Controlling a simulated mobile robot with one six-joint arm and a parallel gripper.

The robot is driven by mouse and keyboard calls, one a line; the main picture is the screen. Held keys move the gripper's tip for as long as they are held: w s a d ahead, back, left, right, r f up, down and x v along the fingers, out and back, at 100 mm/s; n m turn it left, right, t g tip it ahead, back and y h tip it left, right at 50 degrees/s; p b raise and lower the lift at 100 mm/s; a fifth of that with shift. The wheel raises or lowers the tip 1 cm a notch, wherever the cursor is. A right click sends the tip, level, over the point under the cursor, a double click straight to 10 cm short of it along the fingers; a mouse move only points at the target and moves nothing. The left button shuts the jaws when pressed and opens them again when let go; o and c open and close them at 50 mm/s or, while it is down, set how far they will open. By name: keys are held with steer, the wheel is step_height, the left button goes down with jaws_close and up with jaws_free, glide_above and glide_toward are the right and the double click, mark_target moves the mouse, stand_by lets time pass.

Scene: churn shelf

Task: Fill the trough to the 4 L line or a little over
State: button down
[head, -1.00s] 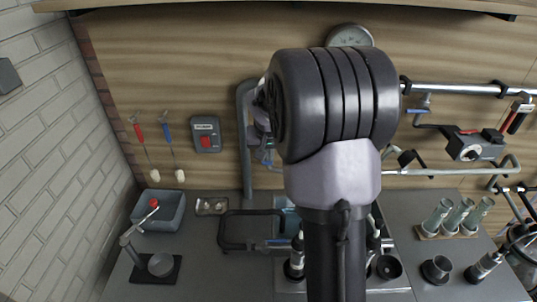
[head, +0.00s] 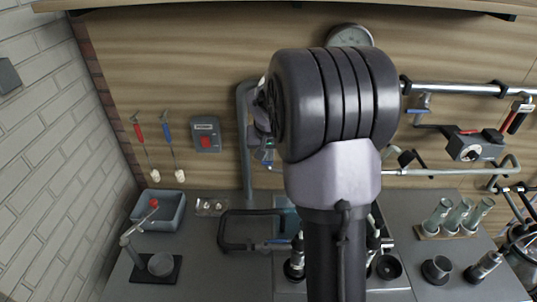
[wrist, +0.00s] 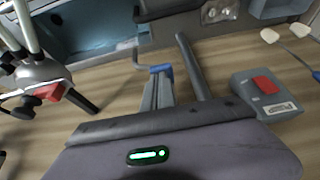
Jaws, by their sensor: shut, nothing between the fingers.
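A blue-grey box, which looks like the trough (head: 287,213), stands on the counter mostly behind my arm. A blue-grey box wall (wrist: 100,38) also shows at the top of the wrist view. Its level and any line cannot be read. A grey pipe (head: 246,140) comes down the wall; it is also in the wrist view (wrist: 192,62). A thin bent lever (wrist: 139,60) with a blue grip (wrist: 162,68) is beside the pipe. My gripper (wrist: 160,78) is shut and empty, its tips close to the blue grip; contact cannot be told. In the head view my arm partly hides it (head: 265,154).
A red-button box (head: 206,134) is on the wall left of the pipe. A grey basin (head: 158,211), a small tray (head: 211,207) and a black bent handle (head: 232,232) are on the left. Glass cylinders (head: 457,217) stand right. A red-knobbed fitting (wrist: 45,92) is close in the wrist view.

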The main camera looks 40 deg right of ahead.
steer(key=shift+r+p, duration=0.5)
steer(key=shift+r, duration=0.35)
step_height(320, 180, up, 5)
steer(key=p, duration=0.4)
steer(key=v, duration=0.9)
steer(key=shift+w, duration=0.2)
steer(key=shift+d, duration=0.1)
